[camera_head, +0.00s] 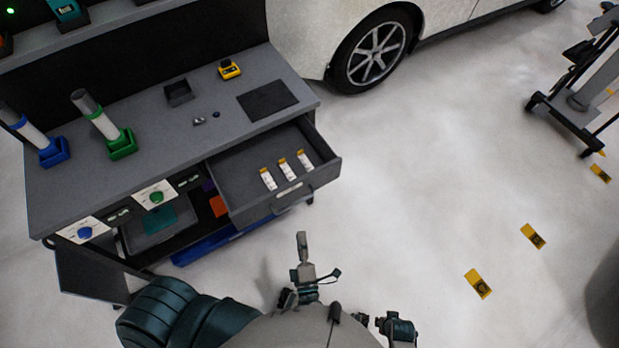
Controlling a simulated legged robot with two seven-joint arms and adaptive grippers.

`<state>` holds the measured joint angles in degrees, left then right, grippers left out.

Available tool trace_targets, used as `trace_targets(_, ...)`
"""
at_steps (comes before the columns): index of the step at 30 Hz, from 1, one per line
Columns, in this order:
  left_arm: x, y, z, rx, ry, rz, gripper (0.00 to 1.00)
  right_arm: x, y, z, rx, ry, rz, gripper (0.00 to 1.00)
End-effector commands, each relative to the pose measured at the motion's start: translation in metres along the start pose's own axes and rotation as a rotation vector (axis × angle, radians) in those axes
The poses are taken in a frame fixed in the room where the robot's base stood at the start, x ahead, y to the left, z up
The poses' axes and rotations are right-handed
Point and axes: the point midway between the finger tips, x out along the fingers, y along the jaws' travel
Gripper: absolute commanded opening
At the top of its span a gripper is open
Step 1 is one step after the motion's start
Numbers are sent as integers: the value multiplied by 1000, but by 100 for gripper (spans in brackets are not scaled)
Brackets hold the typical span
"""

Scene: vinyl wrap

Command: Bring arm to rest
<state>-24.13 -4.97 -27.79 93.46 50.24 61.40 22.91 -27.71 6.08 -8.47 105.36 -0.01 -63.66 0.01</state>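My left arm, dark teal and grey, comes in at the bottom left. My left gripper (302,248) is at the bottom middle, over bare floor in front of the workbench (180,135). It is seen nearly end-on as one narrow grey piece, so its opening is unclear. Nothing shows held in it. It is apart from the open drawer (325,172) above it in the picture. A small teal and dark part of my own body shows to its right. I cannot make out my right gripper.
The drawer juts out with several white and orange packets (284,168). An open cabinet door (88,272) juts out at left. A green-based cylinder (122,142) and blue-based cylinder (54,152) stand on the bench. A white car (310,30) is behind. The floor at right is mostly clear.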

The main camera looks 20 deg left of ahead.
Motion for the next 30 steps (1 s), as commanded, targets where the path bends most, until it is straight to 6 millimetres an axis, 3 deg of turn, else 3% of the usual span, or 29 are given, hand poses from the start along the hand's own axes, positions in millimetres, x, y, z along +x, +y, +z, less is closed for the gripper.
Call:
trace_targets(7,1,0,1,6,-10,0,37,0,0,0,0,0,0,40)
trace_targets(11,3,-9,18,95,-140,-3,37,-1,0,-1,0,6,0,40)
trace_targets(14,-2,-32,45,269,-371,-20,37,13,0,7,-1,-6,0,40)
trace_targets(16,-14,-62,62,438,-574,-50,37,20,0,11,-2,-9,0,40)
trace_targets(19,-42,-119,65,708,-870,-125,37,30,-1,19,-4,-15,-1,40)
trace_targets(22,-76,-181,38,982,-1150,-241,37,40,-1,27,-5,-19,-1,40)
trace_targets(24,-99,-217,4,1154,-1323,-341,37,46,-2,32,-6,-21,-2,40)
trace_targets(27,-123,-251,-47,1337,-1509,-480,37,52,-2,39,-8,-24,-2,40)
trace_targets(30,-139,-268,-89,1454,-1631,-595,37,57,-2,44,-8,-26,-2,40)
